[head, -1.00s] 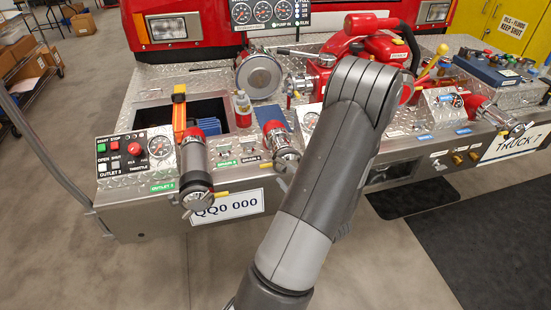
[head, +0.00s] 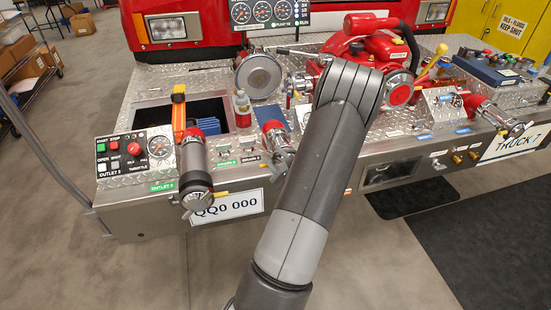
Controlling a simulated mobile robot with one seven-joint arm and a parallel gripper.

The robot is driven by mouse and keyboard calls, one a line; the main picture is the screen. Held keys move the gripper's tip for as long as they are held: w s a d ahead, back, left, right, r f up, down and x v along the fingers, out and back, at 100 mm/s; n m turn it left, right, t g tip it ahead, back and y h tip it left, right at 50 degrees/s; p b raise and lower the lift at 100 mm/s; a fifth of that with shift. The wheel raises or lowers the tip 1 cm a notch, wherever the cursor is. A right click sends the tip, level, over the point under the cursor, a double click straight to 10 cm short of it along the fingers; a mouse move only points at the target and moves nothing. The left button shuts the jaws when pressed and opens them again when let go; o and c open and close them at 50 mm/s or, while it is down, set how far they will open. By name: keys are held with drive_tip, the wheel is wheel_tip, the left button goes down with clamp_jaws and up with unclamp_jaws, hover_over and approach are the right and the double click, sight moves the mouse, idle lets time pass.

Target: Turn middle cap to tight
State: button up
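The middle cap (head: 278,152) is a silvery metal cap on a short outlet with a red collar (head: 273,126). It sits on the front of the bumper, just left of my arm, which covers part of its right side. I cannot tell from this view how tight it is. My gripper is not visible; my upper arm and elbow hide the space beyond them.
A longer capped outlet (head: 196,175) stands to the left and another capped outlet (head: 497,116) to the right. A red pump (head: 365,48) rises behind my elbow. A control panel (head: 135,153) is at the left. Open floor lies in front of the bumper.

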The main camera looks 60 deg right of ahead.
clamp_jaws()
idle(0.4)
